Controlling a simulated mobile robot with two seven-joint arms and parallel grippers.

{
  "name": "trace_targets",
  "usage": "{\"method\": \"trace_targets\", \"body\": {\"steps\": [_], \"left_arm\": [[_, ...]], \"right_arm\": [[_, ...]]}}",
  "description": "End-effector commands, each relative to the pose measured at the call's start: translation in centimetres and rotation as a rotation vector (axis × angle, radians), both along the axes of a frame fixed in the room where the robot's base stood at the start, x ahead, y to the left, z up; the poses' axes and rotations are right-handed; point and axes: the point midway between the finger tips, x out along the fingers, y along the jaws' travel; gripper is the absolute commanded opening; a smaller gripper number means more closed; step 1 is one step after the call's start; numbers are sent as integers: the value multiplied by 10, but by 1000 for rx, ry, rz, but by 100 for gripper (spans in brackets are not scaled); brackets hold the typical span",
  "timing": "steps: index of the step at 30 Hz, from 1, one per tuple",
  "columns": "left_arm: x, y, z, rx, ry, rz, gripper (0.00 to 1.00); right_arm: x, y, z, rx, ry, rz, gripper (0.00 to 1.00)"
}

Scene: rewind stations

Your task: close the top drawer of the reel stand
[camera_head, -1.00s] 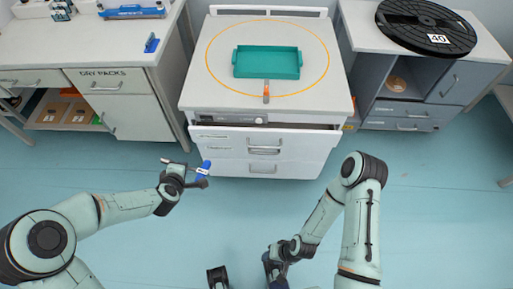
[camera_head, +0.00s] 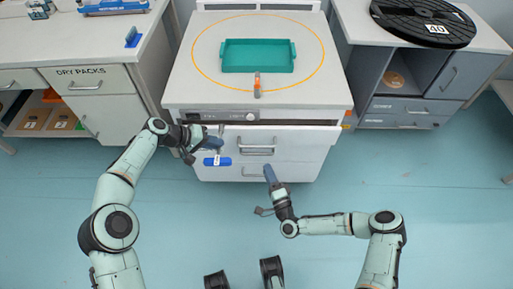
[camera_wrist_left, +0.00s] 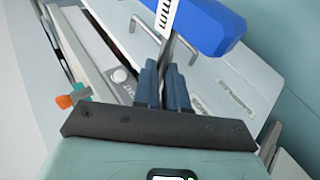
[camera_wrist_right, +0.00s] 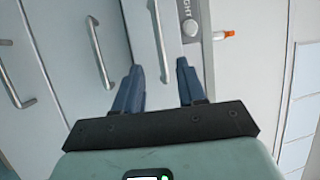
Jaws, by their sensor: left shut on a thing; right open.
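The white reel stand (camera_head: 177,95) stands in the middle of the head view. Its top drawer (camera_head: 305,139) sticks out a little, with a dark gap above its front. The drawer's bar handle (camera_head: 257,150) shows in the head view and also ahead of the fingers in the right wrist view (camera_wrist_right: 160,42). My left gripper (camera_head: 211,143) is shut on a blue tool (camera_head: 217,161) with a white label, in front of the stand's left side; the tool also shows in the left wrist view (camera_wrist_left: 212,25). My right gripper (camera_head: 268,172) is open and empty, low before the drawers.
A teal tray (camera_head: 258,69) and a small orange-tipped item (camera_head: 257,85) are on the stand top. A cabinet with a black reel (camera_head: 424,20) stands at the right. A DRY PACKS bench (camera_head: 100,85) stands at the left. The floor (camera_head: 450,210) at right is clear.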

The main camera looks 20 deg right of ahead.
Motion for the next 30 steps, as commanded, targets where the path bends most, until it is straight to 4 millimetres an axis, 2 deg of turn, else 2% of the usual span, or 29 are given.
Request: {"method": "trace_targets", "body": {"steps": [15, 21, 30], "left_arm": [[2, 0, -20, 0, 7, 3, 0], [2, 0, -23, 0, 7, 4, 0], [2, 0, -23, 0, 7, 4, 0]], "right_arm": [[91, 12, 16, -1, 0, 2, 40], [108, 15, 20, -3, 2, 3, 40], [110, 14, 21, -2, 2, 4, 40]]}}
